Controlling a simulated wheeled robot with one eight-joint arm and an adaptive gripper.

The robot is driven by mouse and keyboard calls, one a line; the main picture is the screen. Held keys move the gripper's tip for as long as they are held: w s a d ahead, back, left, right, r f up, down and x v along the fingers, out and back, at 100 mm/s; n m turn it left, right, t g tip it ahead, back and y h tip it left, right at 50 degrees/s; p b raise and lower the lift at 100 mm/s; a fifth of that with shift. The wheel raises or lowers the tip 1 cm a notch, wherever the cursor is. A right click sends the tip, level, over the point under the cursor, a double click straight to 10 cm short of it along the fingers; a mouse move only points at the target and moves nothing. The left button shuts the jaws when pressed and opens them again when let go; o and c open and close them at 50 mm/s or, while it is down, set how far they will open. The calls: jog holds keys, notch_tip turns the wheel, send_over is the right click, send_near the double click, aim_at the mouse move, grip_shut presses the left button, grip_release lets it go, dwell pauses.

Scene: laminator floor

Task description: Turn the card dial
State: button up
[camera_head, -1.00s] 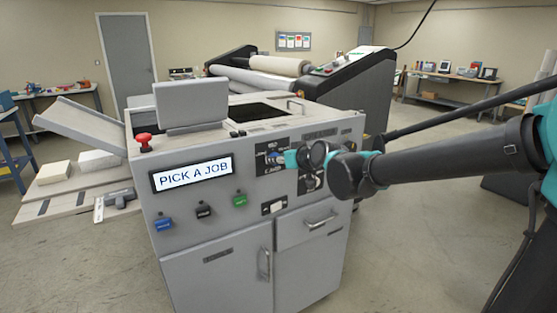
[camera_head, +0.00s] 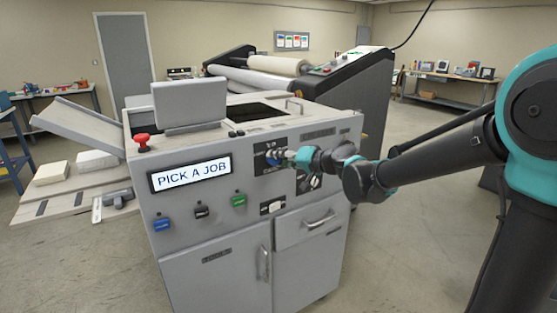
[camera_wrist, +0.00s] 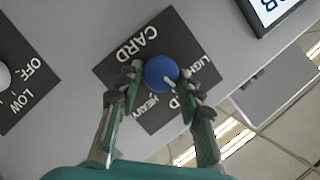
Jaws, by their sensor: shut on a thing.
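The card dial (camera_wrist: 161,72) is a round blue knob with a white pointer mark, on a dark plate (camera_wrist: 133,47) lettered CARD, LIGHT and HEAVY; another label is partly hidden. In the wrist view the pointer points down and right, towards the partly hidden label ending in D. My gripper (camera_wrist: 160,80) is shut on the dial, one finger on each side. In the head view my gripper (camera_head: 289,157) reaches in from the right to the dial's plate (camera_head: 262,166) on the grey machine's front. The dial's face is mostly hidden there.
The machine's screen (camera_head: 191,174) reads PICK A JOB. Blue, black and green buttons (camera_head: 201,211) sit below it, and a red stop knob (camera_head: 142,142) is on top. A second dial (camera_wrist: 4,77) marked OFF and LOW is beside the card dial. Open floor (camera_head: 430,220) lies right of the machine.

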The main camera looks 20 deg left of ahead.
jog(key=shift+f+m+y, duration=0.1)
jog(key=shift+m+y, duration=0.2)
jog(key=shift+m, duration=0.3)
dwell(0.3)
jog(key=o, duration=1.2)
jog(key=shift+c, duration=0.2)
jog(key=shift+d, duration=0.1)
jog(key=v, duration=1.2)
jog(key=shift+w, duration=0.2)
